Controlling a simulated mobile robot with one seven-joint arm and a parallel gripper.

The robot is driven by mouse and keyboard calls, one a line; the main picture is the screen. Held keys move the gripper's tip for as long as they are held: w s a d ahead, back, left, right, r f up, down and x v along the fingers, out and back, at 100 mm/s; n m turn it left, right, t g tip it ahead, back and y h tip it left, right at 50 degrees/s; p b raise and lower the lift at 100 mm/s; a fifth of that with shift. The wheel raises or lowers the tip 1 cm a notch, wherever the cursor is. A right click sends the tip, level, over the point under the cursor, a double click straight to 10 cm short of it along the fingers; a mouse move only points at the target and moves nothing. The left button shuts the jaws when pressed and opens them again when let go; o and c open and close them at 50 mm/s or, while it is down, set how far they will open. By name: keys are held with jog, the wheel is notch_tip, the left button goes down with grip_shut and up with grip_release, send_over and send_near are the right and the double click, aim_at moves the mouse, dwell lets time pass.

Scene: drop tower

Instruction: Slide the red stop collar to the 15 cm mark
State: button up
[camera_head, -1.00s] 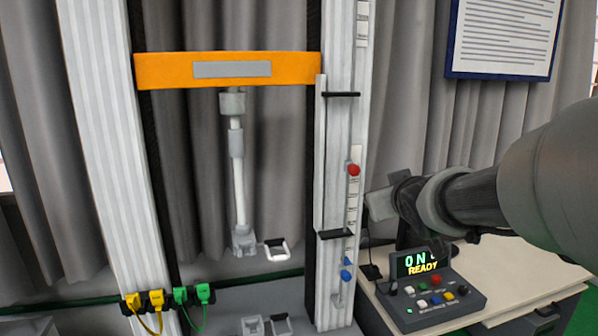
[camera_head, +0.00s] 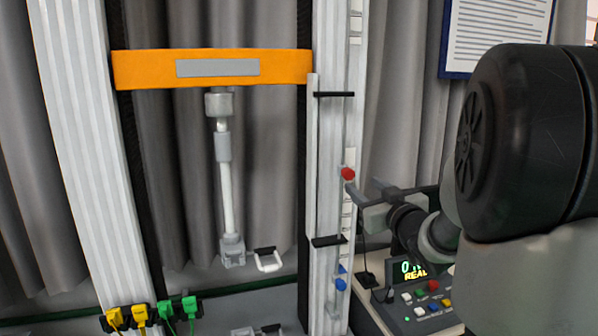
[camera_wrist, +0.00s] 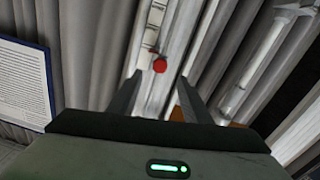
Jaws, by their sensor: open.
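The red stop collar (camera_head: 348,174) sits on the rail along the right column (camera_head: 330,200), beside a pale marked scale strip (camera_head: 349,215). The marks are too small to read. In the wrist view the collar's round red knob (camera_wrist: 160,67) is just beyond and between my fingertips. My gripper (camera_wrist: 160,88) is open, with nothing between its fingers. In the head view my gripper (camera_head: 362,196) is just right of and slightly below the red collar. I cannot tell whether a finger touches it.
A blue collar (camera_head: 341,284) is lower on the same rail. Black brackets (camera_head: 334,95) and (camera_head: 328,241) cross the column above and below the red collar. An orange crossbeam (camera_head: 212,68) spans left. The control box (camera_head: 425,300) is below my arm.

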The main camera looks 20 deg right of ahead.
aim_at(350, 175)
jog(key=w+p, duration=0.1)
jog(key=w, duration=0.9)
jog(key=shift+w+d+p, duration=0.1)
jog(key=shift+w+p, duration=0.2)
jog(key=shift+w, duration=0.05)
